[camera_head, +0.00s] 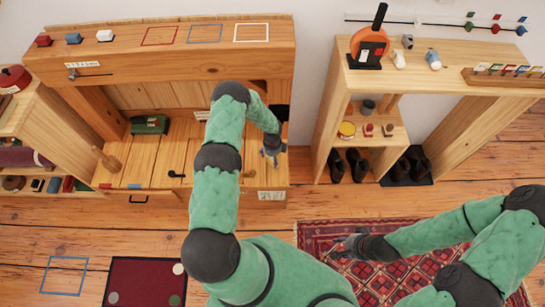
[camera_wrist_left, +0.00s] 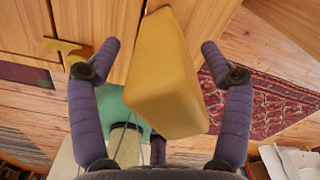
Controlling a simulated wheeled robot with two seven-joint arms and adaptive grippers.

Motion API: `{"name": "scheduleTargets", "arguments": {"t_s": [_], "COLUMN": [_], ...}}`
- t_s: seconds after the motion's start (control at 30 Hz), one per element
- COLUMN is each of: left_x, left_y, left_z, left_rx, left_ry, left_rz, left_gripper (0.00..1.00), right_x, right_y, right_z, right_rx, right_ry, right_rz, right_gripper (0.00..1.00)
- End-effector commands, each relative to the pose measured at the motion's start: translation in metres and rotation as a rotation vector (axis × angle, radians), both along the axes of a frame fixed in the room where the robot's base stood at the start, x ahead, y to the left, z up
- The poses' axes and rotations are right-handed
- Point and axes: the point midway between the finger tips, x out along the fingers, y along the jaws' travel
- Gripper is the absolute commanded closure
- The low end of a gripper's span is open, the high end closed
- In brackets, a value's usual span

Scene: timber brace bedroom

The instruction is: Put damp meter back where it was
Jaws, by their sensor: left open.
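A yellow, wedge-like block (camera_wrist_left: 165,85) with rounded edges fills the middle of the left wrist view; I cannot tell for sure that it is the damp meter. My left gripper (camera_wrist_left: 162,48) is open, with one finger on each side of the block and visible gaps between. In the head view my left gripper (camera_head: 270,157) is over the right end of the wooden bench (camera_head: 185,150), and the block is not clear there. My right gripper (camera_head: 343,246) is low over the patterned rug, small and dark, its opening unclear.
Red, blue and white outlined squares (camera_head: 205,34) mark the upper shelf, beside small red, blue and white items. A green box (camera_head: 150,125) and a wooden mallet (camera_head: 106,158) are on the bench. A shelf unit (camera_head: 440,80) with shoes stands right. The rug (camera_head: 320,232) lies on the floor.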

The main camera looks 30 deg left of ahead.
Motion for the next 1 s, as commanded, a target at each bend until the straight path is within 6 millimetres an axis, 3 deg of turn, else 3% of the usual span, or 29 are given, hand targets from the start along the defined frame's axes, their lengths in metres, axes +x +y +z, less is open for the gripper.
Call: {"name": "scheduleTargets", "arguments": {"t_s": [0.23,0.7,1.0], "left_x": [0.0,0.001,0.0], "left_y": [0.0,0.001,-0.001], "left_z": [0.005,0.094,0.121], "left_rx": [0.0,0.001,-0.002], "left_ry": [0.001,-0.002,0.0], "left_rz": [0.0,0.0,0.003], "left_gripper": [0.21,0.21,0.21], "right_x": [0.0,0.0,0.0], "right_y": [0.0,0.0,0.0], "right_z": [0.005,0.041,0.05], "right_rx": [0.0,0.0,0.0], "right_ry": [0.0,0.0,0.0], "right_rz": [0.0,0.0,0.0], "right_gripper": [0.6,0.6,0.6]}}
